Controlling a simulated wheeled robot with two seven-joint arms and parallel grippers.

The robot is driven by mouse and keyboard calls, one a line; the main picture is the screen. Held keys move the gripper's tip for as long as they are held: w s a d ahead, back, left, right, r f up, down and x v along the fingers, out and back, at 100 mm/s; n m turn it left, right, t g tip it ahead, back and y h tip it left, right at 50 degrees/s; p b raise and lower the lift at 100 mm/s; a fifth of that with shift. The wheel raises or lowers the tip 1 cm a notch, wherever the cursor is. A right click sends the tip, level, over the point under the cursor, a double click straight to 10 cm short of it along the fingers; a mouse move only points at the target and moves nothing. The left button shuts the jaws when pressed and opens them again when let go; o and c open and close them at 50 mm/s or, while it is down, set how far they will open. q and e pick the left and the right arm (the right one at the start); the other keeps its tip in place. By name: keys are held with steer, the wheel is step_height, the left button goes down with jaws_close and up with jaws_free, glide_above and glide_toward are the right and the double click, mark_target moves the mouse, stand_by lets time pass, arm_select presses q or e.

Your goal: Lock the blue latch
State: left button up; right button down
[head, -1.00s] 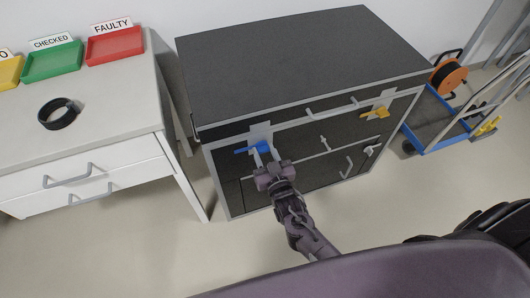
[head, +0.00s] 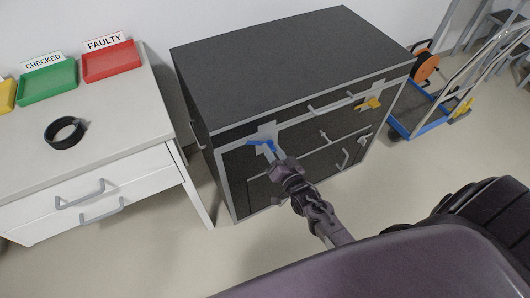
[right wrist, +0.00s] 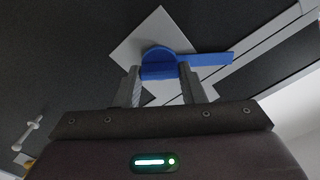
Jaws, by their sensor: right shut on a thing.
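The blue latch (head: 262,143) is on a pale square plate (head: 268,131) at the upper left of the dark cabinet's front. Its free end points left and slightly up in the head view. My right gripper (head: 271,151) is shut on the blue latch. In the right wrist view its two fingers (right wrist: 161,88) stand on either side of the latch's blue hub (right wrist: 159,64), and the arm of the latch (right wrist: 210,59) sticks out to the right. The plate sits tilted against the latch there. The fingers partly hide the latch in the head view. My left gripper is not in view.
A white drawer table (head: 98,155) with trays and a black ring (head: 65,132) stands left. A blue cart (head: 418,122) stands right. The floor in front is clear.

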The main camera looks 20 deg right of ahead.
steer(key=m, duration=0.3)
steer(key=shift+p, duration=0.35)
steer(key=shift+m, duration=0.4)
steer(key=shift+m+p, duration=0.4)
steer(key=shift+m, duration=0.5)
steer(key=shift+d+m, duration=0.1)
steer(key=shift+m, duration=0.7)
steer(key=shift+f+m+p, duration=0.1)
steer(key=shift+m+p, duration=0.4)
steer(key=shift+m, duration=0.6)
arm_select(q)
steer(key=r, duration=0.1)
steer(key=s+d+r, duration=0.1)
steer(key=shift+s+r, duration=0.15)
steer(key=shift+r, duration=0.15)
arm_select(e)
steer(key=shift+m, duration=0.6)
steer(key=shift+f, duration=0.1)
